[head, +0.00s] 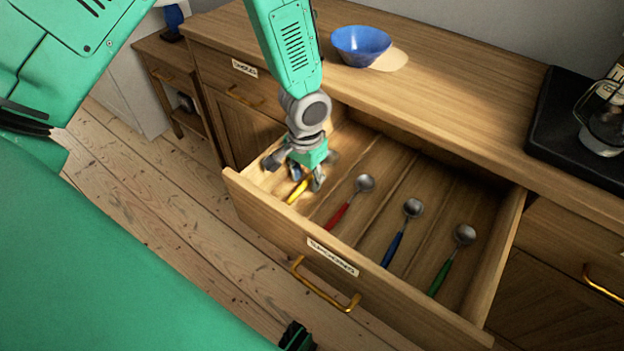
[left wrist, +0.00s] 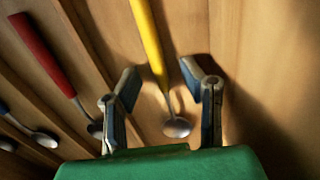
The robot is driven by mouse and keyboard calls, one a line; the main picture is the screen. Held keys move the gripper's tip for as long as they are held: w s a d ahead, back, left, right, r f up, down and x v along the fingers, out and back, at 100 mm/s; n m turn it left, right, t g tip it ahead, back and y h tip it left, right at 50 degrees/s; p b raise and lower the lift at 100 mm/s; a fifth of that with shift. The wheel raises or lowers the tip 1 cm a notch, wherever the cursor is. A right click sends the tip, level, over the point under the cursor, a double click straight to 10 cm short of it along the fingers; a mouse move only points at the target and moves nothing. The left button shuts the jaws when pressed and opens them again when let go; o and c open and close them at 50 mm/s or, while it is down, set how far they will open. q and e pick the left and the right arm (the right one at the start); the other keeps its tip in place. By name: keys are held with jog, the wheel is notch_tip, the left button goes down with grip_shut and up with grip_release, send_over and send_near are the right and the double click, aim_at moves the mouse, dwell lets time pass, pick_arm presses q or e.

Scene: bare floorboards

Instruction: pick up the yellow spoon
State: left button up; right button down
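The yellow spoon (head: 298,191) lies in the leftmost compartment of the open drawer, partly hidden by my gripper in the head view. My left gripper (head: 306,178) is down in that compartment over it. In the left wrist view the yellow spoon (left wrist: 151,45) lies between the two fingers, its metal bowl towards the palm. The left gripper (left wrist: 164,88) is open there, with gaps between the fingers and the spoon's handle. My right gripper cannot be made out clearly; a dark part at the bottom edge of the head view may belong to it.
Red (head: 348,203), blue (head: 402,231) and green (head: 452,258) spoons lie in the drawer's other compartments. The drawer front (head: 270,222) and thin dividers bound the space. A blue bowl (head: 361,42) stands on the counter, with a black tray (head: 570,115) at right.

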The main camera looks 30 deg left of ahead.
pick_arm(q)
jog(key=shift+f, duration=0.35)
jog(key=shift+r, duration=0.1)
grip_shut()
